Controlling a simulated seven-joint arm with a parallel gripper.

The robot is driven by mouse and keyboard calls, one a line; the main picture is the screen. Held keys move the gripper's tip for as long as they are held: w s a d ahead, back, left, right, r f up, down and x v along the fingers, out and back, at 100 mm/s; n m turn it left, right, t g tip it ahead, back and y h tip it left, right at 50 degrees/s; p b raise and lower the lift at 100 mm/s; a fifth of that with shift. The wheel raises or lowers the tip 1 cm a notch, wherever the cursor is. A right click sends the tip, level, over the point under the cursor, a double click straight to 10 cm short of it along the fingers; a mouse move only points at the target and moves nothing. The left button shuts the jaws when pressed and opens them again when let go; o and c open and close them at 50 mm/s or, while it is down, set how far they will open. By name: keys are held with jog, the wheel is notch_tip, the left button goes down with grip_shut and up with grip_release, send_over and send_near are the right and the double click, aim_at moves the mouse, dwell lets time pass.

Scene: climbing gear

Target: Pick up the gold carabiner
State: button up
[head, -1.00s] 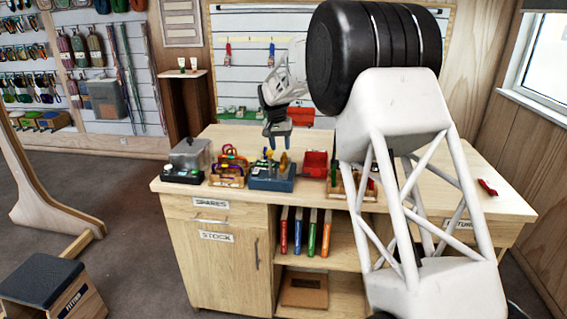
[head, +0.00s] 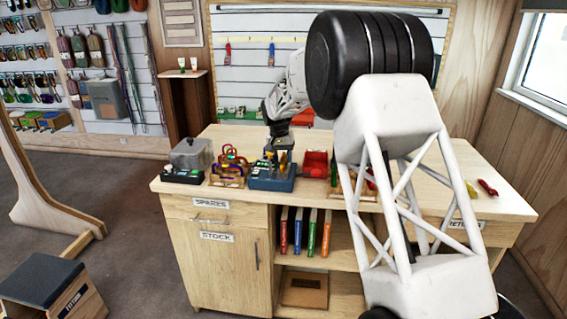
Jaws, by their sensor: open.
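My gripper (head: 280,154) is open and low over the blue bin (head: 270,184) on the workbench, its fingers down among the upright items there. A small yellow-gold piece (head: 283,158) shows at the fingers, partly hidden by them; I cannot tell whether it is the gold carabiner or whether the fingers touch it. Another gold-yellow item (head: 471,189) lies on the right of the bench, next to a red item (head: 487,187); it is too small to identify.
My arm hides part of the bench further right.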

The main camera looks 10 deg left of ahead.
jog(key=shift+d+f, duration=0.1)
jog(key=shift+f, duration=0.7)
grip_shut()
